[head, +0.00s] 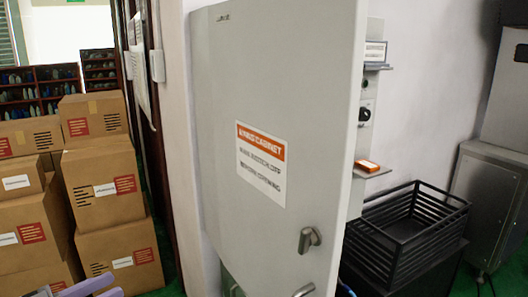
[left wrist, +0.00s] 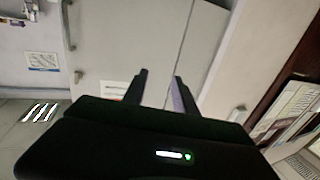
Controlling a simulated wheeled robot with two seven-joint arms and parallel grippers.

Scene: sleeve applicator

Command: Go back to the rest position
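My left gripper (head: 88,287) shows at the bottom left of the head view as pale purple fingers, cut off by the frame edge. In the left wrist view its two fingers (left wrist: 161,83) stand apart with nothing between them, so it is open and empty. A large grey cabinet door (head: 265,120) with an orange and white label (head: 261,163) fills the middle of the head view. A metal handle (head: 309,239) sits low on it. The gripper is apart from the door, to its lower left. My right gripper is not in view.
Stacked cardboard boxes (head: 107,183) stand at the left, before dark shelves of small items. Right of the door are a small shelf with an orange item (head: 367,166), a black wire basket (head: 408,232) and a grey metal unit (head: 488,200). Little floor shows.

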